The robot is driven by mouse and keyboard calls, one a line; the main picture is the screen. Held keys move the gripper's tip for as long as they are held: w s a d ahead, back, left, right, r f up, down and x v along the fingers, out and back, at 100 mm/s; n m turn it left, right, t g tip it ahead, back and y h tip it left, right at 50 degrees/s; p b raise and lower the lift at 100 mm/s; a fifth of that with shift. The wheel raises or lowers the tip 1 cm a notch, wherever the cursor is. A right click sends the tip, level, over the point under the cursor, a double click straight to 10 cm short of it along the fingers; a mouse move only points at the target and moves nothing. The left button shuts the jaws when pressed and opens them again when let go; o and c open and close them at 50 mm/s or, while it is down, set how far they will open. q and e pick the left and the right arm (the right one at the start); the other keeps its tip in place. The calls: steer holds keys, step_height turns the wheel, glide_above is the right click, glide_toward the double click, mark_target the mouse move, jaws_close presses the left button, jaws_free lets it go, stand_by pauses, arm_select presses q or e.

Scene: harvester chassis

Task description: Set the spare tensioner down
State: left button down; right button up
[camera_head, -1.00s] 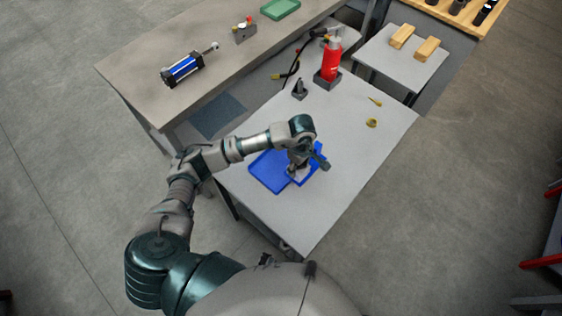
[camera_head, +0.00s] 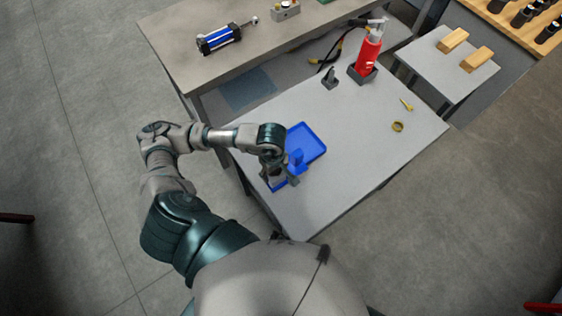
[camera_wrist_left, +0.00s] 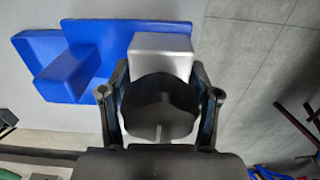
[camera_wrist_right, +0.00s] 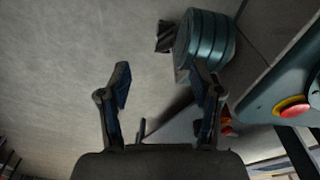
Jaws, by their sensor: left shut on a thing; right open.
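My left gripper (camera_head: 275,172) is low over the near left part of the grey table, at the near side of a flat blue tray (camera_head: 312,136). In the left wrist view its fingers (camera_wrist_left: 160,85) are shut on the tensioner, which shows a black rounded part (camera_wrist_left: 160,106) and a silver block (camera_wrist_left: 160,48). Blue surfaces lie behind it, with a raised blue block (camera_wrist_left: 68,76). I cannot tell which blue parts belong to the tensioner, or whether it touches the table. My right gripper (camera_wrist_right: 161,85) is open and empty in the right wrist view.
A red bottle (camera_head: 368,55) stands in a dark holder on the grey table (camera_head: 350,160), near a small dark part (camera_head: 330,78). A yellow ring (camera_head: 398,127) and a yellow piece (camera_head: 406,104) lie to the right. The table's middle is clear.

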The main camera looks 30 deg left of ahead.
arm_select(q)
steer(key=w+a+f, duration=0.1)
steer(key=w, duration=0.3)
steer(key=w+a+f+p, duration=0.1)
steer(key=w+a+f, duration=0.1)
steer(key=w, duration=0.2)
steer(key=w+a+f, duration=0.1)
steer(key=w+a, duration=0.1)
steer(key=w, duration=0.2)
steer(key=shift+f+p, duration=0.15)
steer(key=shift+p, duration=0.2)
steer(key=shift+d+f, duration=0.1)
steer(key=shift+f, duration=0.05)
arm_select(e)
steer(key=s, duration=0.1)
steer(key=s+d, duration=0.1)
steer(key=s, duration=0.3)
steer(key=shift+s+d+f, duration=0.1)
steer(key=shift+d+f, duration=0.05)
steer(key=shift+f, duration=0.25)
arm_select(q)
steer(key=shift+c, duration=1.7)
jaws_free()
steer(key=shift+o, duration=0.5)
arm_select(e)
steer(key=shift+w, duration=0.35)
